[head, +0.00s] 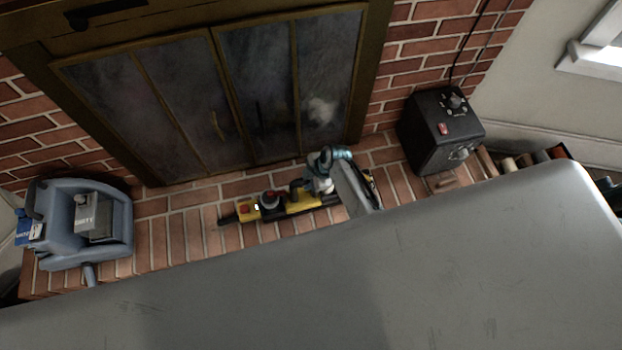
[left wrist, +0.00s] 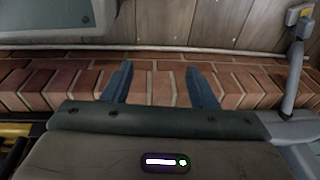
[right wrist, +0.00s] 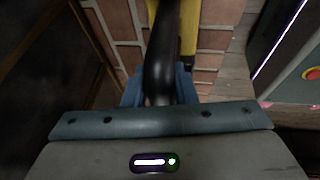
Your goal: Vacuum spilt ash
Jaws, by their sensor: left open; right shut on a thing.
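A yellow and black handheld vacuum (head: 302,203) lies lengthwise on the brick hearth in front of the fireplace doors. My right gripper (right wrist: 158,86) is shut on its black handle (right wrist: 160,48), and the yellow body (right wrist: 189,25) shows behind. In the head view the right gripper (head: 328,168) is at the vacuum's right end and partly covers it. My left gripper (left wrist: 156,84) is open and empty, with bricks beyond its fingers; it is hidden in the head view. I cannot clearly make out any ash on the hearth.
A blue-grey appliance (head: 88,222) stands at the hearth's left end. A black box with knobs (head: 440,130) stands at the right, near several logs (head: 508,166). The glass fireplace doors (head: 210,95) are closed. Hearth bricks (head: 175,240) between appliance and vacuum are free of objects.

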